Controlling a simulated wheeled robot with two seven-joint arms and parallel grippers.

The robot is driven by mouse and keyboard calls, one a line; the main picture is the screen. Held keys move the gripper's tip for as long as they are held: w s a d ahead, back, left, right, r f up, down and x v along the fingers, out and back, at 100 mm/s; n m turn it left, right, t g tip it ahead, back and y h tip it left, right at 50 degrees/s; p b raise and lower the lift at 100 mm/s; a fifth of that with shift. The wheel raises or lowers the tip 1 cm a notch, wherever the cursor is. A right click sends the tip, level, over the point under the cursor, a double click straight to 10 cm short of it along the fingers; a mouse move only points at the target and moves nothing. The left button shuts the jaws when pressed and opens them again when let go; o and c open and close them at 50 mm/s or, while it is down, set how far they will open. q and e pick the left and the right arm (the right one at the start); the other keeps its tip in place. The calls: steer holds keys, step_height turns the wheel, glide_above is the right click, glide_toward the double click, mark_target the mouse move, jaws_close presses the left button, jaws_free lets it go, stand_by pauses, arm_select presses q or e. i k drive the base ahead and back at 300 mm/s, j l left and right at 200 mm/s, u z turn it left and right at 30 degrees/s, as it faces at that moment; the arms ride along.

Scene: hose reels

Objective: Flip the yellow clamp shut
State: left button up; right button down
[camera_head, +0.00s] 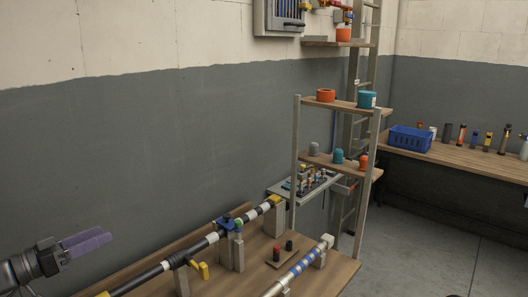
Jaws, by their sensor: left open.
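The yellow clamp (201,269) is on the wooden bench at the lower middle, beside the black hose (150,275) and by a grey post. Its yellow arm sticks out to the right and down, off the hose, so it looks open. My left gripper (98,240) is at the lower left, with purple fingers pointing right. It is open, empty and well apart from the clamp, to its left. My right gripper is not in view.
A blue clamp (227,221) sits on a taller grey block behind the yellow one. A striped blue-and-silver tube (300,267) and a small wooden block with dark pegs (279,257) lie to the right. A wooden shelf rack (345,107) stands behind the bench.

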mark_target(202, 269)
steer(key=k+l, duration=0.75)
steer(key=l, duration=0.1)
